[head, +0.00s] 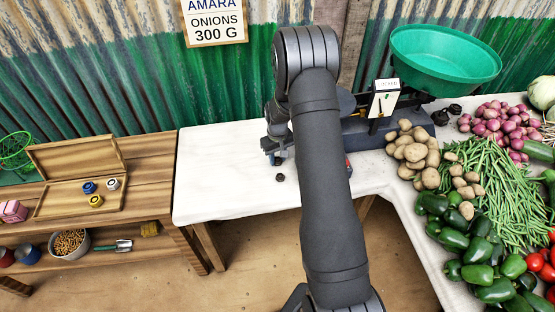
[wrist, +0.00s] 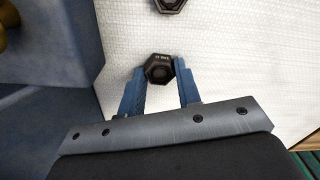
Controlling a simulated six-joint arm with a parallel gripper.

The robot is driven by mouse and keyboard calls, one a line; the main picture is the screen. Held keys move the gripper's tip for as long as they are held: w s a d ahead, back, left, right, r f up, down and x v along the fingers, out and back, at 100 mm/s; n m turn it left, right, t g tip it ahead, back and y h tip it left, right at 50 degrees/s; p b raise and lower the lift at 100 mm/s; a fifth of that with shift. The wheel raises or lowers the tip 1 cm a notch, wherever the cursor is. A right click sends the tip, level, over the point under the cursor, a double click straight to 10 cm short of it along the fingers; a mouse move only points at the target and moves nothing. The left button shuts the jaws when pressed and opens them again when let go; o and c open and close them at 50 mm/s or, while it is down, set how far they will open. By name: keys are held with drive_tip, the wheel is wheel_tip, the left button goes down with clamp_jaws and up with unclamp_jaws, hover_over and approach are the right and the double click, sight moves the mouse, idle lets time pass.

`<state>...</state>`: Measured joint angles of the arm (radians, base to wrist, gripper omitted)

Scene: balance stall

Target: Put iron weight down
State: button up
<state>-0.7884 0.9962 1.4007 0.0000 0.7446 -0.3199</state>
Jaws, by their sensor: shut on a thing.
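My gripper (wrist: 158,80) is shut on a dark hexagonal iron weight (wrist: 158,68), held between the blue fingertips in the wrist view. In the head view my gripper (head: 273,158) is low over the white table (head: 225,185), left of my arm link; the held weight is hard to make out there. Whether it touches the table, I cannot tell. A second dark weight (wrist: 172,4) lies apart at the top edge of the wrist view. A small dark weight (head: 280,178) lies on the table just below my gripper in the head view.
A balance with a green pan (head: 445,62) and a dark blue base (head: 405,118) stands right of my arm, partly hidden by it. Small dark weights (head: 441,117) sit beside it. Potatoes (head: 413,147), beans and other vegetables fill the right. The table's left part is clear.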

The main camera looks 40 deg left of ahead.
sight(278, 159)
wheel_tip(278, 159, up, 9)
drive_tip(key=shift+w+r, duration=0.1)
drive_tip(key=shift+r, duration=0.1)
clamp_jaws()
drive_tip(key=w+r, duration=0.6)
drive_tip(key=r, duration=0.4)
drive_tip(key=w+d+r+n, duration=0.2)
drive_tip(key=w+d+r, duration=1.05)
drive_tip(key=d, duration=0.25)
drive_tip(key=a+f, duration=0.2)
drive_tip(key=a, duration=0.2)
drive_tip(key=a+f, duration=0.2)
drive_tip(key=a, duration=0.1)
drive_tip(key=a+f, duration=0.2)
drive_tip(key=a, duration=0.2)
drive_tip(key=shift+s+a+f, duration=0.2)
drive_tip(key=shift+a, duration=0.1)
drive_tip(key=shift+f, duration=2)
drive_tip(key=o, duration=1)
unclamp_jaws()
drive_tip(key=shift+f, duration=0.15)
drive_tip(key=shift+c, duration=0.2)
